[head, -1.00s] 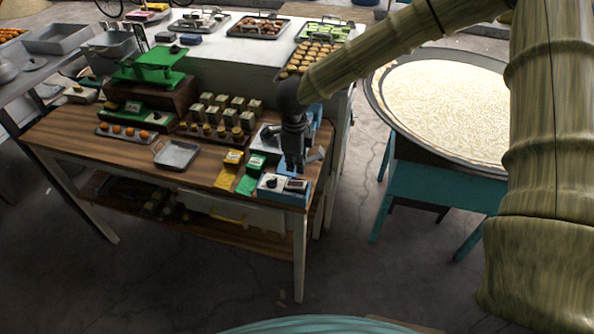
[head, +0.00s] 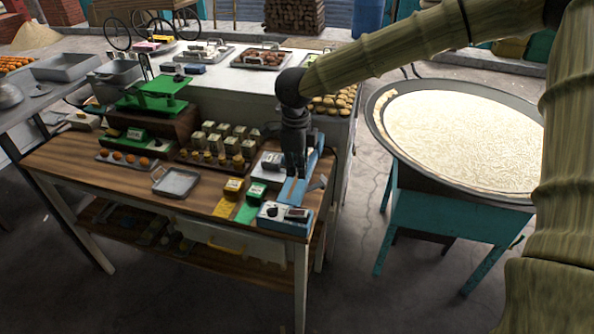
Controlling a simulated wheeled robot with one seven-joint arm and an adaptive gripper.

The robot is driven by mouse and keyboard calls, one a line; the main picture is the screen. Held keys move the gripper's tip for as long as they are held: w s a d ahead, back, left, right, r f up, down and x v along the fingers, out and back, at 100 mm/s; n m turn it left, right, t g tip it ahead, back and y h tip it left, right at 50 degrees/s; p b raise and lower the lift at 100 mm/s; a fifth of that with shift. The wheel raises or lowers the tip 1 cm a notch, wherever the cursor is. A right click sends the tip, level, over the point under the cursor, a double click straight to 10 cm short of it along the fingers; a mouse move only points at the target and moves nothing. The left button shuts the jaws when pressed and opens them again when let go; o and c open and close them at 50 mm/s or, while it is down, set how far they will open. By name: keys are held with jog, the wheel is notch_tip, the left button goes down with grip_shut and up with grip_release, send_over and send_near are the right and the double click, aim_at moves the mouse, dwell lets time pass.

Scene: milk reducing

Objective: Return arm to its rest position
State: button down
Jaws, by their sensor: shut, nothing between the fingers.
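My arm comes in from the upper right, with bamboo-textured links. My gripper (head: 296,172) hangs pointing down over the right end of the wooden table, above a blue strip and small devices. It is dark and small in the view, its fingers are together, and nothing shows between them. Whether the fingertips touch anything below cannot be told.
The wooden table (head: 75,163) holds a green scale (head: 155,95), small cartons (head: 215,142), a metal tray (head: 176,182) and a blue-based device (head: 285,218) near the gripper. A wide pan (head: 460,135) on a teal stand (head: 437,225) is at right. Floor between is clear.

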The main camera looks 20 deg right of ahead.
jog(key=s+f+n+t+h+b, duration=0.15)
jog(key=s+f+n, duration=0.3)
jog(key=f, duration=0.75)
jog(key=s+f+n+h+b, duration=0.1)
jog(key=s+f+n+b, duration=0.3)
jog(key=f, duration=0.8)
jog(key=s+f+n+t+h, duration=0.1)
jog(key=s+f+n, duration=0.2)
jog(key=s+f, duration=0.55)
jog(key=s+d+f+n+g+y+b, duration=0.1)
jog(key=s+f+n+y, duration=0.1)
jog(key=s+f+n, duration=0.4)
jog(key=s+d+f+n+g+y+b, duration=0.1)
jog(key=s+f+n+b, duration=0.1)
jog(key=s+f+n, duration=0.5)
jog(key=s+f, duration=0.1)
jog(key=s, duration=0.5)
jog(key=shift+s+d+f+y+b, duration=0.15)
jog(key=shift+s+f+y+b, duration=0.1)
jog(key=shift+f+y+b, duration=0.1)
jog(key=shift+g, duration=0.25)
